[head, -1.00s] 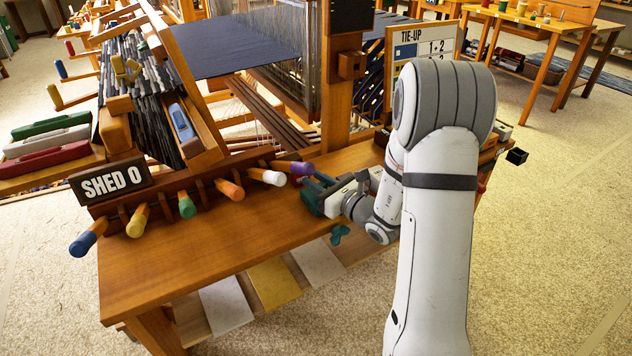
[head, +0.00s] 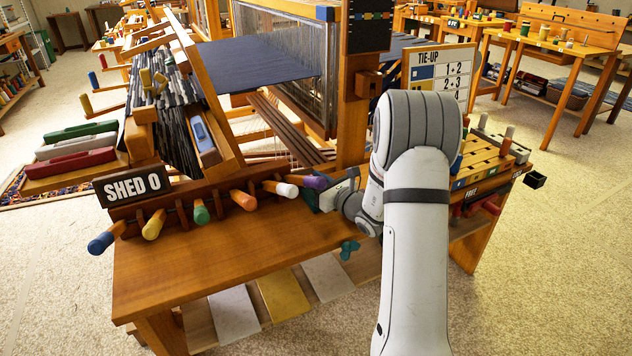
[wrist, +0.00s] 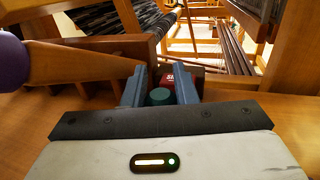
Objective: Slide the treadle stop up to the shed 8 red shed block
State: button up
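In the wrist view my gripper (wrist: 160,88) has its two blue-grey fingers apart. A round green knob (wrist: 159,97), which may be the treadle stop's top, stands between them, with small gaps seemingly on both sides. A red block (wrist: 185,80) with white marking, likely the shed 8 block, is just beyond the knob, partly hidden by the right finger. In the head view my wrist reaches low over the bench beside the purple-tipped peg (head: 315,182); the fingertips are mostly hidden there. The shed sign (head: 132,184) reads SHED 0.
A row of colour-tipped pegs, including a white one (head: 287,190), juts out left of my gripper. The purple peg (wrist: 12,60) is close in the wrist view. A teal winged knob (head: 349,249) sits at the bench's front edge. The front bench top (head: 215,255) is clear.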

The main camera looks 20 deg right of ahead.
jog(key=shift+o, duration=1.4)
jog(key=shift+w+a, duration=0.15)
jog(key=shift+o, duration=0.8)
jog(key=p+v, duration=0.1)
jog(key=v, duration=0.6)
jog(key=shift+d, duration=0.2)
jog(key=shift+s+d, duration=0.1)
jog(key=shift+s, duration=0.35)
